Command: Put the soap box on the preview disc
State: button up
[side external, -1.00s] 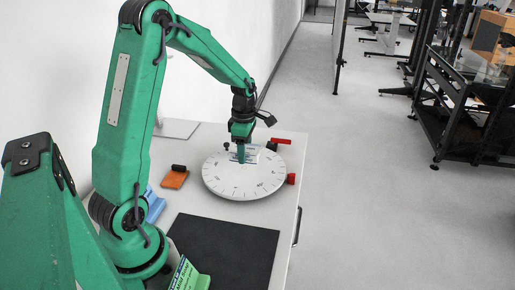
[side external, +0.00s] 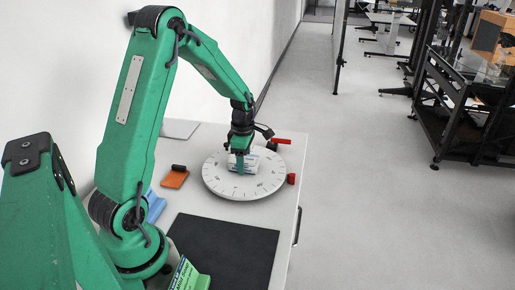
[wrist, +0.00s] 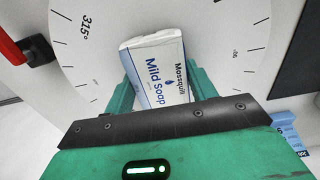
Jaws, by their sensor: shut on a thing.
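The soap box (side external: 251,160), white and blue with "Mild Soap" on its face, is between the fingers of my gripper (side external: 239,164). In the wrist view the soap box (wrist: 165,72) sits between the two green fingers, with its label facing the camera. The preview disc (side external: 262,187) is a round white turntable with degree marks around its rim. The box is over the disc, close to its surface; I cannot tell whether it touches. The disc (wrist: 85,60) fills most of the wrist view background. The fingers hide part of the box in the side view.
A red part (side external: 291,179) stands at the disc's right edge, another red part (side external: 282,141) behind it. An orange block with a black top (side external: 174,178) lies left of the disc. A dark mat (side external: 225,250) lies in front. A blue item (side external: 154,206) is beside my arm.

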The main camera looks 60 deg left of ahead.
jog(key=shift+f, duration=0.1)
jog(key=o, duration=1)
jog(key=shift+o, duration=0.2)
notch_tip(320, 180, up, 12)
dwell(0.6)
